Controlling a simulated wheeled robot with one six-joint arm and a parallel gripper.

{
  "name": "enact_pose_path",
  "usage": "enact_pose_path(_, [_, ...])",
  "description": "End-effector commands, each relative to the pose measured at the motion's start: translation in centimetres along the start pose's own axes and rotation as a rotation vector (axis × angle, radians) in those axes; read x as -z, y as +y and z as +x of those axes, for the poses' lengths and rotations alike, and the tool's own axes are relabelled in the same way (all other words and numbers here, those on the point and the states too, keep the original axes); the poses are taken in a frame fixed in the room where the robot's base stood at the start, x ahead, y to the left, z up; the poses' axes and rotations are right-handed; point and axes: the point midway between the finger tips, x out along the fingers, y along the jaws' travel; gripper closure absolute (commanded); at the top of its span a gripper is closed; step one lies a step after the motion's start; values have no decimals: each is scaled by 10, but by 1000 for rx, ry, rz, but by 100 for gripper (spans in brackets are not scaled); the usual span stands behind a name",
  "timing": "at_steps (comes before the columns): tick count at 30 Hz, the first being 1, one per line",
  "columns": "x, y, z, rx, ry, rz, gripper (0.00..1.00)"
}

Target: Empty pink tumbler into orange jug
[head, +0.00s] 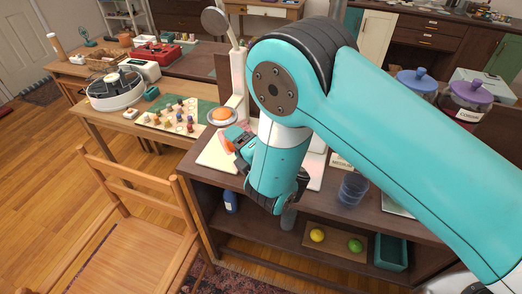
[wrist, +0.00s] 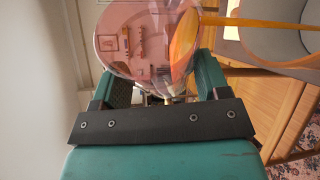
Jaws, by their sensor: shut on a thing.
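My gripper (head: 236,140) is shut on the pink tumbler (wrist: 135,40), a clear pink vessel between the fingers in the wrist view. An amber patch shows at the tumbler's right side there; I cannot tell for sure whether it is contents or something seen through the wall. My arm hides much of the tabletop.
A tall white stand (head: 238,75) rises behind the gripper. A blue cup (head: 352,188) stands on the dark table to the right. Lidded jars (head: 416,84) are at the back right. A wooden chair (head: 135,215) is at the front left. A board with small pieces (head: 172,122) lies left.

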Motion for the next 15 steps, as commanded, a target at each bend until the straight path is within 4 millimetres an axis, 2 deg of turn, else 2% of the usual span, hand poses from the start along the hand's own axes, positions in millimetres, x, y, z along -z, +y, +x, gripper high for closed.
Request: enact_pose_path(15, [-5,-4,0,-26,0,56,63])
